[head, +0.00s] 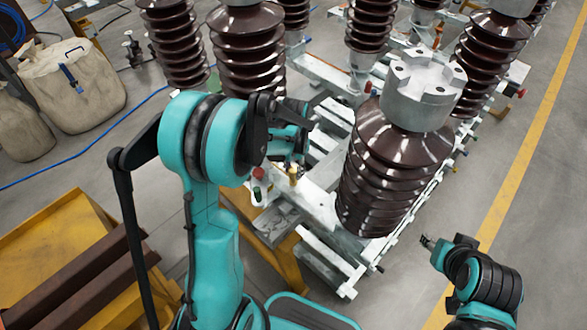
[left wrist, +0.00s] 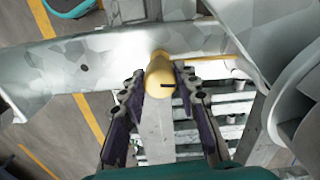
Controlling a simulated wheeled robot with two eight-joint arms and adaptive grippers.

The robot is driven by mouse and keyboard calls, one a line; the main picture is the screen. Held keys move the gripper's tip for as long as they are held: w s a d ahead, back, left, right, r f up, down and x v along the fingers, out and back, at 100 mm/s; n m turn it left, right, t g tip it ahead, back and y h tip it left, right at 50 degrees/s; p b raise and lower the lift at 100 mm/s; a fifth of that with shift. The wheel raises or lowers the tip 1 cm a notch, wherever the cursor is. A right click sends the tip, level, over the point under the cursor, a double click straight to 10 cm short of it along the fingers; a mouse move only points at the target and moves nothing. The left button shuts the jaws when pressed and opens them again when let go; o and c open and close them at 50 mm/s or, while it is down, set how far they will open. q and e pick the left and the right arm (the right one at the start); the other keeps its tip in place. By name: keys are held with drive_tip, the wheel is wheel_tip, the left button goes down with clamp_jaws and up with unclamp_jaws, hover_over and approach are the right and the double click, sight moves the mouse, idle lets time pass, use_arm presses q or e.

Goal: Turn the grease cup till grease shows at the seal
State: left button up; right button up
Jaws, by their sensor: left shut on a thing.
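The grease cup (left wrist: 160,77) is a brass-coloured cylinder with a dark slot mark on its side. It stands against a grey galvanised beam (left wrist: 75,68) in the left wrist view. The two dark fingers of my left gripper (left wrist: 160,88) close on it from both sides. In the head view the brass cup (head: 293,174) shows small, just below my left gripper (head: 297,158). I cannot make out the seal or any grease. My right gripper (head: 428,241) is apart from the frame, over the floor at lower right; its fingers are too small to read.
Brown ribbed insulators (head: 395,165) with metal caps stand on the frame close by. A red knob (head: 258,173) and green fitting sit beside the cup. A yellow bin (head: 62,235) with brown beams is at lower left. Floor is open at right.

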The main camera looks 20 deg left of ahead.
sight(294, 169)
use_arm(q)
drive_tip(key=shift+m, duration=1)
drive_tip(key=o, duration=1.2)
drive_tip(key=shift+c, duration=0.2)
wheel_tip(294, 169, up, 12)
